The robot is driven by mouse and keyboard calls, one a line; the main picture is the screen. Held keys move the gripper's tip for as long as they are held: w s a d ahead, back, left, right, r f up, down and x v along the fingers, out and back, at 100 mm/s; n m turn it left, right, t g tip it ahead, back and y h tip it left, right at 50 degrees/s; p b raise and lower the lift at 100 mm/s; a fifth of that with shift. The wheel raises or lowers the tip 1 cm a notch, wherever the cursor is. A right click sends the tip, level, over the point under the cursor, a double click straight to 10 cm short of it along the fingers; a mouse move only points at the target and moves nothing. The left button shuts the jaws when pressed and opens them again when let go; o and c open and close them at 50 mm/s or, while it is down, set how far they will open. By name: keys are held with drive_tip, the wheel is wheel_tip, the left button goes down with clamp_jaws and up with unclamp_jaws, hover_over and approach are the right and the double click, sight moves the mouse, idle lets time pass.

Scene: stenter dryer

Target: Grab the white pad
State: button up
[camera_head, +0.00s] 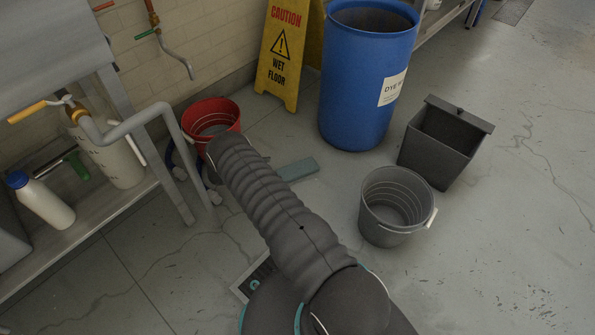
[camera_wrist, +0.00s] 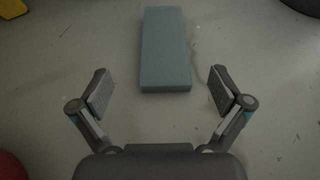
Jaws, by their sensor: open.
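A flat rectangular pad (camera_head: 297,169) lies on the floor between the red bucket and the blue barrel. It looks grey-teal rather than white, and I see no clearly white pad. In the wrist view the pad (camera_wrist: 166,50) lies lengthwise ahead, with its near end roughly centred between my fingertips. My gripper (camera_wrist: 159,87) is open and empty, one finger on each side. How high it is above the floor is hard to tell.
A red bucket (camera_head: 211,120), a yellow wet floor sign (camera_head: 283,60) and a blue barrel (camera_head: 357,100) stand around the pad. A grey bucket (camera_head: 384,221) and a dark bin (camera_head: 429,157) stand to the right. A bench (camera_head: 110,207) is at left.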

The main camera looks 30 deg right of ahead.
sight(298, 169)
drive_tip(key=x, duration=0.6)
drive_tip(key=shift+s+d+f, duration=0.2)
drive_tip(key=shift+d+f, duration=0.25)
drive_tip(key=shift+d, duration=0.1)
drive_tip(key=x, duration=0.4)
drive_tip(key=shift+s+a+f, duration=0.1)
drive_tip(key=shift+s+f, duration=0.05)
drive_tip(key=shift+f, duration=0.05)
drive_tip(key=c, duration=1.4)
drive_tip(key=shift+r, duration=0.15)
